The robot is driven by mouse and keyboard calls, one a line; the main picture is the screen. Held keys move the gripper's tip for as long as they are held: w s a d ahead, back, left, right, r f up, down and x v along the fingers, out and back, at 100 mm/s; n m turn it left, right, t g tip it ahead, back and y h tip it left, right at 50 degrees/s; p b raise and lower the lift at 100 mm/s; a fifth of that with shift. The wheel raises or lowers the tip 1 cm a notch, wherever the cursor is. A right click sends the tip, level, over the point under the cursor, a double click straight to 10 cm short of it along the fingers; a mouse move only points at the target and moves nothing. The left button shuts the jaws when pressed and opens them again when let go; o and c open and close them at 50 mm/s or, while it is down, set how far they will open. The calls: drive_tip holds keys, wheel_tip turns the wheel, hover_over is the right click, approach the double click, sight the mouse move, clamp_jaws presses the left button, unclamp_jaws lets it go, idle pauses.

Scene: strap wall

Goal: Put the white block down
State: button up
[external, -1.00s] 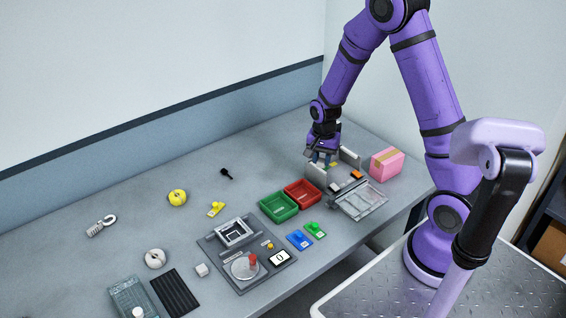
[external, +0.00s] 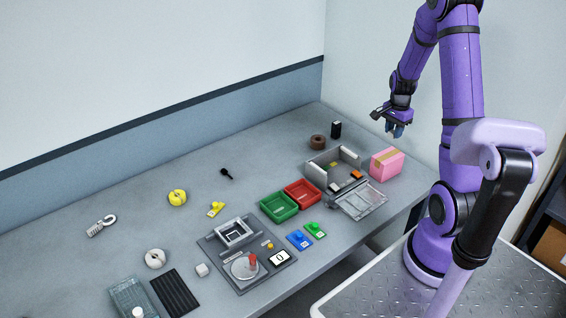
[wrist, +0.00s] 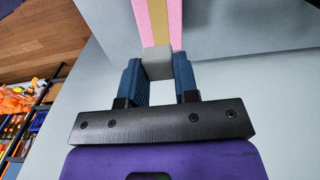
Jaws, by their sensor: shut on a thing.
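My gripper (external: 396,131) is raised in the air near the pink box at the right end of the table. In the wrist view my gripper (wrist: 158,66) is shut on a pale grey-white block (wrist: 157,60), which sits between the two blue fingertips. The held block is too small and covered to make out in the external view.
The pink box (external: 386,163) with a tan strip stands below my gripper. An open grey case (external: 322,176), a brown ring (external: 317,142) and a black object (external: 336,130) are nearby. Red (external: 302,194) and green (external: 278,207) trays stand further left. The back of the table is largely clear.

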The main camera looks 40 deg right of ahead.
sight(389, 155)
drive_tip(key=shift+f, duration=3.8)
drive_tip(key=shift+f, duration=0.1)
drive_tip(key=o, duration=0.9)
wheel_tip(389, 155, up, 12)
drive_tip(key=shift+r, duration=0.1)
drive_tip(key=s+a+r+n+t, duration=0.2)
drive_tip(key=s+a+r+n, duration=0.2)
drive_tip(key=a+r+n, duration=0.8)
drive_tip(key=s+a+r+n+t, duration=0.1)
drive_tip(key=s+a+r+n, duration=0.2)
drive_tip(key=s+a+r, duration=0.2)
drive_tip(key=s+a+r+n+t, duration=0.2)
drive_tip(key=s+a+r, duration=0.4)
drive_tip(key=s+a, duration=0.4)
drive_tip(key=shift+n, duration=0.5)
